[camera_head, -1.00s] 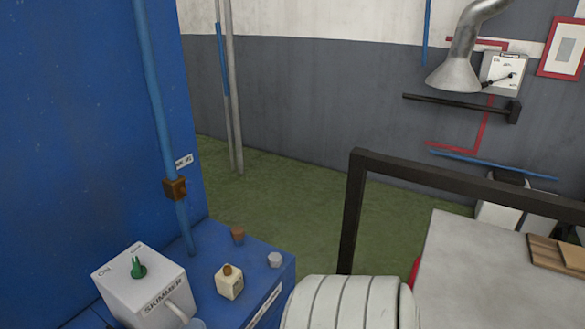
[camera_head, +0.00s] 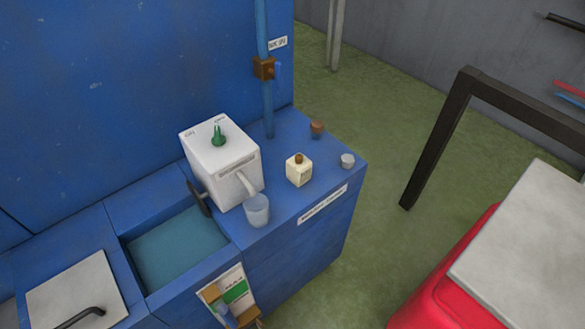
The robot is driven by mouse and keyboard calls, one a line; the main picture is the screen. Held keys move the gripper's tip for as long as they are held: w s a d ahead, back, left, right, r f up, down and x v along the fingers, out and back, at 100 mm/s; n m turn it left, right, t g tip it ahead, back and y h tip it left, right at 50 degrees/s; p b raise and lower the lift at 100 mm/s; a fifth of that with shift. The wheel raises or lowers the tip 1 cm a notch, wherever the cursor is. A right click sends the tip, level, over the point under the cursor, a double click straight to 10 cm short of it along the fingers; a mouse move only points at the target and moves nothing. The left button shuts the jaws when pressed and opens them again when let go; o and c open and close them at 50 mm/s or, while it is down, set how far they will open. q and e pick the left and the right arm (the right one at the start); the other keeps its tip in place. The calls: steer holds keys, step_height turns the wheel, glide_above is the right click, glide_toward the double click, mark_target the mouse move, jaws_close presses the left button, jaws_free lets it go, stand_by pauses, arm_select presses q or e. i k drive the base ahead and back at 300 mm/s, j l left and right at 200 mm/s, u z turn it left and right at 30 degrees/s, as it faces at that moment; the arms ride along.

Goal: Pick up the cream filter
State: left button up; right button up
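A small cream block-shaped item with a brown cap (camera_head: 299,171) stands upright on the blue bench top (camera_head: 290,208), right of the white skimmer box. A small pale whitish cylinder (camera_head: 347,161) stands to its right near the bench edge. A brown cylinder (camera_head: 317,128) stands behind it. I cannot tell for certain which of these is the cream filter; the block is the most cream-coloured. Neither of my grippers is in view.
The white skimmer box (camera_head: 222,165) with a green knob has a spout over a clear cup (camera_head: 257,210). Left of it is an open tank of bluish liquid (camera_head: 178,248). A blue pipe (camera_head: 262,80) rises behind. A red cabinet (camera_head: 450,290) with a grey top stands right.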

mark_target(299, 168)
steer(key=k+l+z, duration=0.15)
steer(key=l, duration=0.6)
steer(key=l+z, duration=0.2)
steer(key=l, duration=0.55)
